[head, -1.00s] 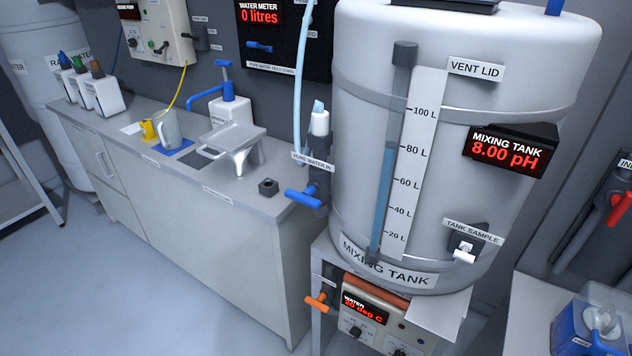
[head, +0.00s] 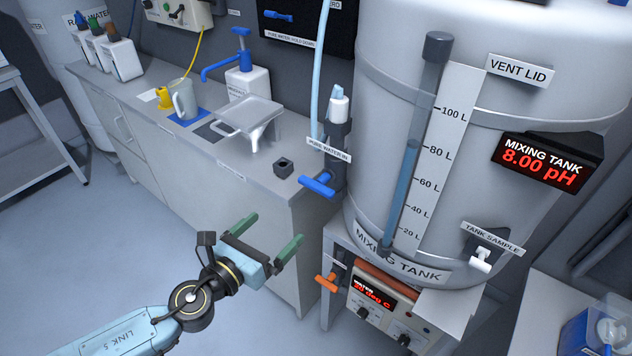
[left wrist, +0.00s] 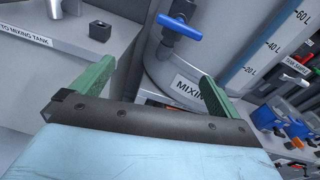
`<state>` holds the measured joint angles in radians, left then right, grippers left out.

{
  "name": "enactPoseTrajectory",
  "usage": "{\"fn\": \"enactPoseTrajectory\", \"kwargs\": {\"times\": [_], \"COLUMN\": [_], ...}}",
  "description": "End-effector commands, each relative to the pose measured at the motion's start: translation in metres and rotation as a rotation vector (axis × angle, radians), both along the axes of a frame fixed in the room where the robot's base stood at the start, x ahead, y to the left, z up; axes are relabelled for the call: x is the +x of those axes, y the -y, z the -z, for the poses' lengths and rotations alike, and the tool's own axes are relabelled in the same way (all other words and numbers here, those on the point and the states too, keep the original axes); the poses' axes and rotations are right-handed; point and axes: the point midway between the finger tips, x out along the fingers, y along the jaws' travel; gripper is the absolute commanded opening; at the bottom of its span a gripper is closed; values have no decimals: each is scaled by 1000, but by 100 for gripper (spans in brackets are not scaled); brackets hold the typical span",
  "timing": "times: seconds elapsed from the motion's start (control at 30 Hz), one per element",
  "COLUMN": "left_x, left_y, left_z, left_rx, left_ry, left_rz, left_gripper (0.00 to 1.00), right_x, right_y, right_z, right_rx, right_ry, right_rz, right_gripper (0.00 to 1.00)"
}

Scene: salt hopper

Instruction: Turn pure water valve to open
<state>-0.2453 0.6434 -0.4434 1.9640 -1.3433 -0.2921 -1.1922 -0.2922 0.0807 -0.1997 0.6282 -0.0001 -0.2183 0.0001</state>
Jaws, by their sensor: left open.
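The pure water valve has a blue T-shaped handle (head: 318,184) on a grey pipe under the "PURE WATER IN" label (head: 329,150), at the left side of the mixing tank (head: 395,120). In the left wrist view the blue handle (left wrist: 179,26) shows beyond and between the green fingers, near the top. My left gripper (head: 270,235) is open and empty, with its green fingers apart. It is below and to the left of the handle and does not touch it. In the left wrist view the left gripper (left wrist: 150,82) also shows open. My right gripper is not in view.
The bench (head: 200,165) holds a small black block (head: 284,167), a clear tray (head: 250,118) and a grey jug (head: 183,98). An orange-handled valve (head: 327,282) and a heater panel (head: 383,300) are below the tank. The floor in front of the bench is clear.

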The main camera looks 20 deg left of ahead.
Motion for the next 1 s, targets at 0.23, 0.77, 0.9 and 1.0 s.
{"fn": "enactPoseTrajectory", "kwargs": {"times": [0.23, 0.77, 0.9, 1.0], "left_x": [1, 92, 109, 116], "left_y": [17, 50, 56, 59], "left_z": [-36, -36, -34, -34], "left_rx": [113, 108, 107, 108], "left_ry": [115, 113, 111, 110], "left_rz": [56, 54, 55, 55], "left_gripper": [100, 100, 100, 100], "right_x": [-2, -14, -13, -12], "right_y": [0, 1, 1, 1], "right_z": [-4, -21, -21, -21], "right_rx": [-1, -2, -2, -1], "right_ry": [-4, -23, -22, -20], "right_rz": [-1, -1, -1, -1], "right_gripper": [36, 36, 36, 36]}}
